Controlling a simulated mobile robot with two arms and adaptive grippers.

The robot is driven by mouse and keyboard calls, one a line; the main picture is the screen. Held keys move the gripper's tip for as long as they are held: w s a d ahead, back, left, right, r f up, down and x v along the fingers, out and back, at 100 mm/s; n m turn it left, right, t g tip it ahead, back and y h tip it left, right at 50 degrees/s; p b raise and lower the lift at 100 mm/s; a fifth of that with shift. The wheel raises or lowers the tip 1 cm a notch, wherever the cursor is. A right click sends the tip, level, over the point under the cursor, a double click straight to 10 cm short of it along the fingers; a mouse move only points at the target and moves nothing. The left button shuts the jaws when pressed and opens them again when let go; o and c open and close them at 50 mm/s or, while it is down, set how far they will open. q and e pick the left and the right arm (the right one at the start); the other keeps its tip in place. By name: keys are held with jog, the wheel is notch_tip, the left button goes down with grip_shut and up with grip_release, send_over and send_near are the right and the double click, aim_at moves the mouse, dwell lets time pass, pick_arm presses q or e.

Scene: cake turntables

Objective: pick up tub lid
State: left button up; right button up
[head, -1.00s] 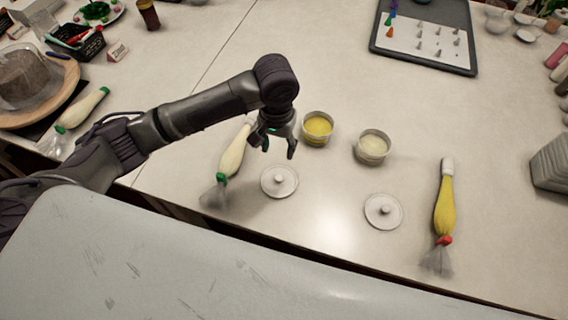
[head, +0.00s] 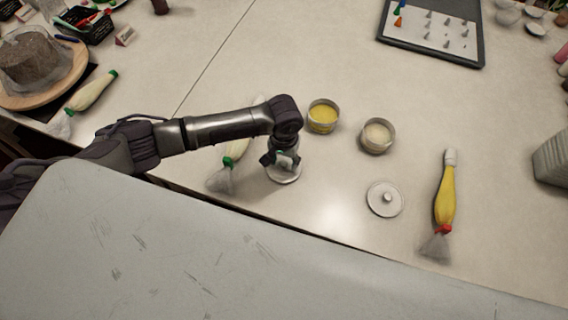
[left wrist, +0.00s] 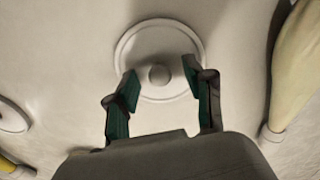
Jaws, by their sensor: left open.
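A round white tub lid with a small knob (left wrist: 158,45) lies flat on the counter; in the head view its edge (head: 287,178) shows beneath my gripper. My left gripper (left wrist: 160,88) is open, its green-padded fingers on either side of the knob in the left wrist view. In the head view the left gripper (head: 281,160) is right over this lid and hides most of it. A second white lid (head: 384,199) lies flat to the right. Two open tubs stand behind, one with yellow content (head: 323,117) and one with cream content (head: 377,136). The right gripper is not in view.
A pale piping bag (head: 235,152) lies just left of my gripper, partly behind my arm. A yellow piping bag (head: 445,200) lies at the right. A tray with piping tips (head: 432,55) is at the back. The counter between is clear.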

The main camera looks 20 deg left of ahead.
pick_arm(q)
jog(key=shift+f, duration=0.1)
jog(key=c, duration=0.9)
